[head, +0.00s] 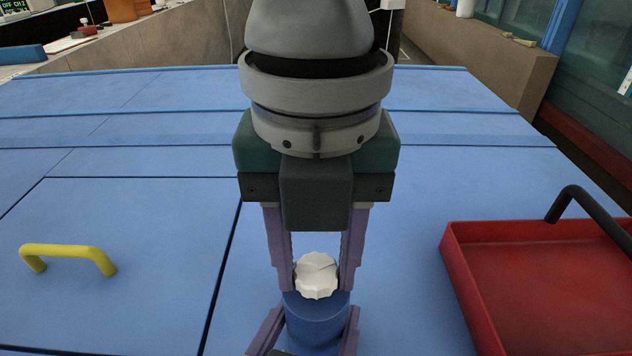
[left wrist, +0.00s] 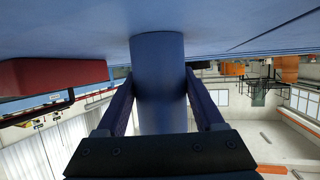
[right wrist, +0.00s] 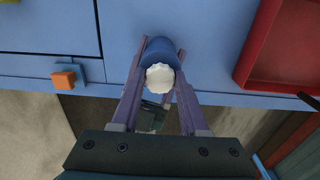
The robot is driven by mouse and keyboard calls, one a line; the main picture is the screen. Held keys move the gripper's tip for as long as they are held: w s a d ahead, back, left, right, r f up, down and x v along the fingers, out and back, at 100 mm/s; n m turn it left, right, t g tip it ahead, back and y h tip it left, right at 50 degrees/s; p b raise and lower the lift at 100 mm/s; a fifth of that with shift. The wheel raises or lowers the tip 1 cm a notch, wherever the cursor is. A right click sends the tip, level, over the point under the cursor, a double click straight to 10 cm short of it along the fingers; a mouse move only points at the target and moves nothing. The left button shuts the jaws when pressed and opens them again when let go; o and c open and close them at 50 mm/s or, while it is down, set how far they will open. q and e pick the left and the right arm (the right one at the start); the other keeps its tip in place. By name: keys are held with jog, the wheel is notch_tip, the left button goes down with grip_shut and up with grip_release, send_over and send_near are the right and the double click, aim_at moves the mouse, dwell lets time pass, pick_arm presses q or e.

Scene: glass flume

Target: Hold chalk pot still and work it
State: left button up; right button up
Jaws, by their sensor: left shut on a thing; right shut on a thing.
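The chalk pot is a blue cylinder (head: 317,318) with a white scalloped knob (head: 317,276) on top, upright on the blue surface. My right gripper (head: 317,270) reaches down from above, its purple fingers on either side of the white knob and shut on it. My left gripper (head: 305,338) is lower, its fingers on both sides of the blue body. In the left wrist view the blue cylinder (left wrist: 158,85) stands between the left fingers. In the right wrist view the white knob (right wrist: 160,77) sits between the right fingertips, with the blue body behind it.
A red tray (head: 540,275) with a black handle (head: 590,215) stands to the right. A yellow handle (head: 68,252) rises from the blue surface at left. An orange block (right wrist: 64,80) shows in the right wrist view. Blue surface is clear between pot and tray.

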jog(key=shift+c, duration=1.2)
jog(key=n, duration=0.5)
jog(key=shift+n, duration=0.3)
jog(key=n, duration=0.4)
jog(key=o, duration=0.8)
jog(key=m, duration=0.9)
jog(key=shift+m, duration=0.3)
